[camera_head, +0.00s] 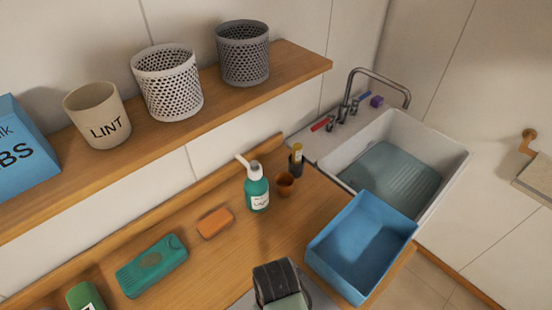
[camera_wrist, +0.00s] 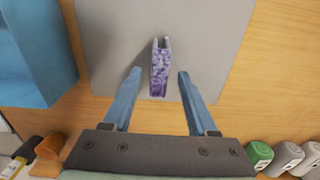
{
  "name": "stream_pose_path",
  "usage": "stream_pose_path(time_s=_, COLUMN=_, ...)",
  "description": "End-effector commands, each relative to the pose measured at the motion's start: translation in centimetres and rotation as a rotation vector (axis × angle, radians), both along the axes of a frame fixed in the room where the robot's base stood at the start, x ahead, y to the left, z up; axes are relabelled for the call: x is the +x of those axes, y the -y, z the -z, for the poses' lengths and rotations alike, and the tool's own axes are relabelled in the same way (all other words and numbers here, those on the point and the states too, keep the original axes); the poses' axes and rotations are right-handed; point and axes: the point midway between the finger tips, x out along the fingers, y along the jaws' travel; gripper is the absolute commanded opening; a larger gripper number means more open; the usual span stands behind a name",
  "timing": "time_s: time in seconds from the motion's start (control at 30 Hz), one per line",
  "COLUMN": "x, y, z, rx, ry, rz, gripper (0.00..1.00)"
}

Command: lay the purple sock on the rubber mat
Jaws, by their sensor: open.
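The purple sock (camera_wrist: 160,68), mottled purple and white, is on the grey mat (camera_wrist: 205,30) in the wrist view, near the mat's lower edge. It looks narrow and casts a shadow to the left; I cannot tell whether it lies flat or stands up. My gripper (camera_wrist: 160,72) is open, with one blue finger on each side of the sock and a gap on both sides. In the head view my gripper (camera_head: 277,285) is at the bottom centre, hiding the sock and most of the mat (camera_head: 322,297).
A blue bin (camera_head: 340,247) stands right of the mat, by the sink (camera_head: 452,165). A teal pump bottle (camera_head: 257,190), brown cup (camera_head: 285,184), orange bar (camera_head: 215,222) and green case (camera_head: 152,265) stand on the wooden counter. A shelf (camera_head: 215,99) with baskets runs above.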

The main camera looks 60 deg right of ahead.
Motion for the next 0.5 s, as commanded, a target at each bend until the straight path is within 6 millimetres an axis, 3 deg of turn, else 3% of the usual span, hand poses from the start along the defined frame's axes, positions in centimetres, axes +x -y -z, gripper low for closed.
stream_pose_path(time_s=0.2, x=0.1, y=0.1, z=-4.2, rx=-0.002, ry=0.004, rz=0.000, gripper=0.58)
stream_pose_path(time_s=0.5, x=0.0, y=0.0, z=-6.1, rx=0.001, ry=-0.001, rz=0.001, gripper=0.58)
